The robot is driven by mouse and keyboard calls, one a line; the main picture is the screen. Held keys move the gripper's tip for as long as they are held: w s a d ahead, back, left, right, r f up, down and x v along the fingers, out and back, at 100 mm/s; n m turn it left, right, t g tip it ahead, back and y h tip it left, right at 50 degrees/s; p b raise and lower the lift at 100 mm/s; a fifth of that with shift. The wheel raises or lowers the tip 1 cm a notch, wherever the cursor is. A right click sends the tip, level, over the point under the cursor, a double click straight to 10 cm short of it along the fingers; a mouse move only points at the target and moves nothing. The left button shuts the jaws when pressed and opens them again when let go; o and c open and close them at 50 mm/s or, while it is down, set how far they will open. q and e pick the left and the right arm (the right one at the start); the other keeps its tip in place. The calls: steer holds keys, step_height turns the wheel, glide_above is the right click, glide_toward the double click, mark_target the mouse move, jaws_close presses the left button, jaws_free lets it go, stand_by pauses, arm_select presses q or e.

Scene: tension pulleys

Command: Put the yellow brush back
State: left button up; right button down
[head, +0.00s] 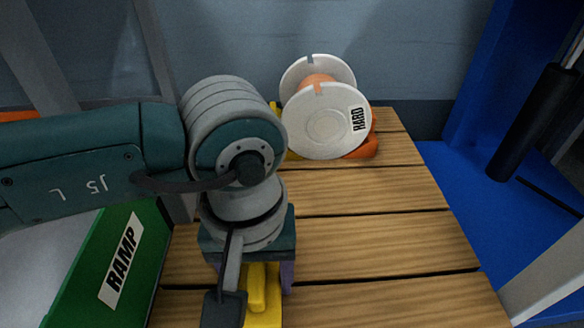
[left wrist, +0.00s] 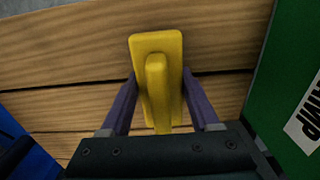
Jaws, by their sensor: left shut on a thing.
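The yellow brush (head: 262,291) is at the bottom middle of the head view, low over the wooden slats and partly hidden by my left wrist. In the left wrist view the brush (left wrist: 156,85) shows as a flat rounded yellow block with a handle ridge running toward the gripper. My left gripper (left wrist: 158,92) has its purple fingers on both sides of the brush and is shut on it. In the head view my left gripper (head: 264,276) points down at the table. Whether the brush touches the slats I cannot tell. My right gripper is not in view.
The slatted wooden table (head: 370,205) is clear to the right of my arm. A white spool marked HARD (head: 325,120) stands at its far end, with an orange part (head: 368,147) beside it. A green RAMP panel (head: 115,265) stands at the left. Blue floor (head: 490,210) lies right.

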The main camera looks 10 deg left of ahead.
arm_select(q)
steer(key=shift+f, duration=0.1)
steer(key=o, duration=1.4)
steer(key=shift+o, duration=0.2)
